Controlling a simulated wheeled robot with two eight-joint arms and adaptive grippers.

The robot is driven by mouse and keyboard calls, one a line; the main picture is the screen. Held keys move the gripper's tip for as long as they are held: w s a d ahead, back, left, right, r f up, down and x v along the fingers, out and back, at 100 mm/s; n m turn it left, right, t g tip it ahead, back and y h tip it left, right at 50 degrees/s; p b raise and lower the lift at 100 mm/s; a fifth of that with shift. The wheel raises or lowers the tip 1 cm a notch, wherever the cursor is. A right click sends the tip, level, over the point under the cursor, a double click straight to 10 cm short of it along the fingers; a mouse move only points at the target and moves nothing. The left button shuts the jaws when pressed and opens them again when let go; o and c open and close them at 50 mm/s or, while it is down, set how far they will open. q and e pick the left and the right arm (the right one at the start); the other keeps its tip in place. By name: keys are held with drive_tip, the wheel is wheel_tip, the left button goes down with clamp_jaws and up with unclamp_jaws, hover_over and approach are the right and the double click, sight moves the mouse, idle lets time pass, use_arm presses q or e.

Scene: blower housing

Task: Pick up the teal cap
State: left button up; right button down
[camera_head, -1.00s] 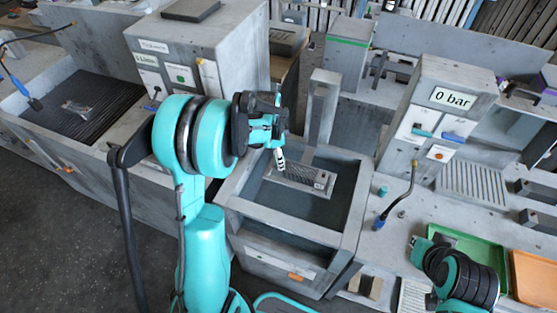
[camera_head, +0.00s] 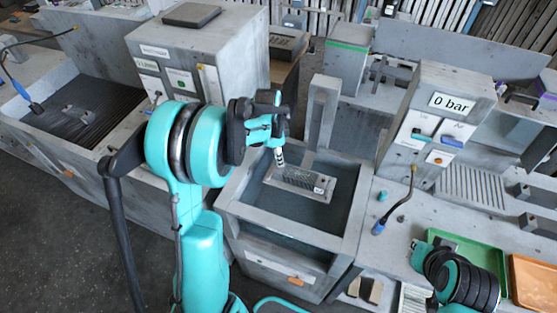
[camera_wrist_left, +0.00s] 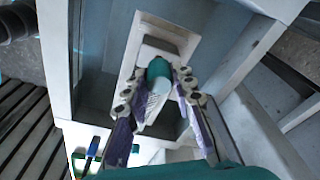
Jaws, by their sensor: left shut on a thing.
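A small teal cap (camera_head: 382,196) stands on the grey bench at the right, left of the box marked 0 bar. My left gripper (camera_head: 280,155) hangs over the left side of the middle basin, well left of that cap. In the left wrist view my left gripper (camera_wrist_left: 157,85) is shut on a white piece with a teal rounded end (camera_wrist_left: 158,69). I cannot tell whether this end is a separate cap. My right arm reaches in at the lower right; its fingers cannot be made out.
The middle basin (camera_head: 348,215) holds a grey perforated block (camera_head: 303,180). A thin hose with a blue end (camera_head: 379,228) stands on the right bench near the cap. A green tray (camera_head: 485,256) and an orange tray (camera_head: 530,280) lie at the right.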

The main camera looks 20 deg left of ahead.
use_arm(q)
drive_tip(key=shift+d+r, duration=0.2)
drive_tip(key=shift+r, duration=0.9)
drive_tip(key=w+d+r, duration=0.1)
drive_tip(key=d+r, duration=0.2)
drive_tip(key=d, duration=0.2)
drive_tip(key=w+d+r+p, duration=0.1)
drive_tip(key=w+d+r, duration=0.1)
drive_tip(key=d, duration=0.3)
drive_tip(key=shift+w+d+r, duration=0.25)
drive_tip(key=shift+d+r, duration=0.15)
drive_tip(key=shift+r, duration=0.25)
